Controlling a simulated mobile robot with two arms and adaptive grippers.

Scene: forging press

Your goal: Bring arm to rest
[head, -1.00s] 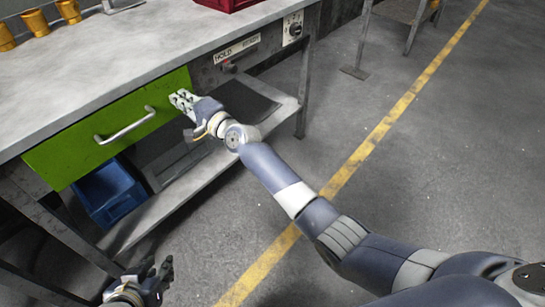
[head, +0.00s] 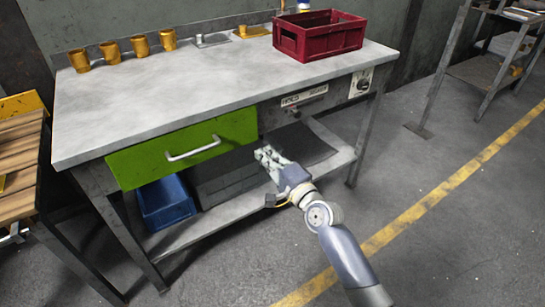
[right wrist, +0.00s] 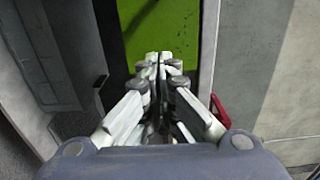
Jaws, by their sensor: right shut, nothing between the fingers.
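My right gripper (head: 268,155) is in front of the workbench, just right of and below the green drawer (head: 130,165). Its fingers are shut with nothing between them. In the right wrist view the gripper (right wrist: 160,62) points at the drawer's green front (right wrist: 180,25), and its fingertips overlap the green in the picture. I cannot tell whether they touch it. The drawer is closed, with a metal handle (head: 193,150) on its front. My left gripper is not in the head view now.
The workbench top (head: 200,85) holds several gold cups (head: 110,53) and a red crate (head: 318,35). A control panel with a knob (head: 361,83) is right of the drawer. A blue bin (head: 165,203) sits on the lower shelf. Open floor lies right, past a yellow line (head: 450,185).

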